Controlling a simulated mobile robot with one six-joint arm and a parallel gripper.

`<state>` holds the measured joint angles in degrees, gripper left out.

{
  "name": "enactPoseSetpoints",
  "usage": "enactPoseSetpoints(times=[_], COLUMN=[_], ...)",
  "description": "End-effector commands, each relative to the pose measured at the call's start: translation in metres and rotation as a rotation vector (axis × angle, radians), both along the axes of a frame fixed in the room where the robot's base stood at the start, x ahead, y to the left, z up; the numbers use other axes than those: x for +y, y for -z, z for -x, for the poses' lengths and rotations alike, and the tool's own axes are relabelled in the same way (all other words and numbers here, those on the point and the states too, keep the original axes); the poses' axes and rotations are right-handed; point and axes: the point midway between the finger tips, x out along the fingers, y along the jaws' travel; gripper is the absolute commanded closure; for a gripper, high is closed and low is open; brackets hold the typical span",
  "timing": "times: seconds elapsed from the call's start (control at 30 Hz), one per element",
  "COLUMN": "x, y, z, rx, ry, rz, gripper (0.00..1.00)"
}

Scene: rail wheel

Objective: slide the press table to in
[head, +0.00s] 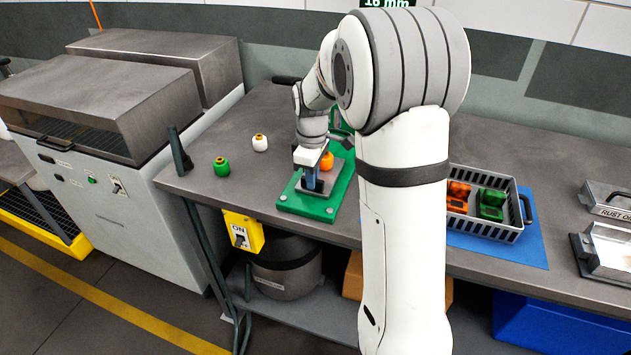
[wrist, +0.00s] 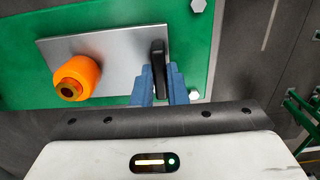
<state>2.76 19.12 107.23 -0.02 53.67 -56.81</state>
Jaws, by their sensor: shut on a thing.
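The press table is a bare metal plate (head: 308,190) on a green base (head: 292,203) on the workbench. In the wrist view the plate (wrist: 118,52) lies flat on the green base (wrist: 20,75) and carries an orange piece (wrist: 78,78) with a brown centre. The orange piece (head: 327,161) also shows in the head view, just beyond my gripper. A black upright handle (wrist: 158,58) stands at the plate's edge. My gripper (wrist: 160,82) has its blue fingers shut on this handle. My arm hides the back of the press in the head view.
A green pot (head: 221,167) and a white pot (head: 260,143) stand left of the press. A yellow switch box (head: 243,232) hangs at the bench's front edge. A grey basket (head: 493,229) with orange and green pieces stands on a blue mat (head: 537,245) at right.

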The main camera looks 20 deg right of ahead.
Motion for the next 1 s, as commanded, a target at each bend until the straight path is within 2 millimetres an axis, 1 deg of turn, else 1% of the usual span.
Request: enactPoseSetpoints(times=[0.37, 1.0], x=[-0.001, -0.016], y=[-0.001, -0.002], z=[-0.002, -0.023], rx=[-0.003, -0.004], ry=[0.0, 0.0], rz=[0.0, 0.0], gripper=[1.0, 1.0])
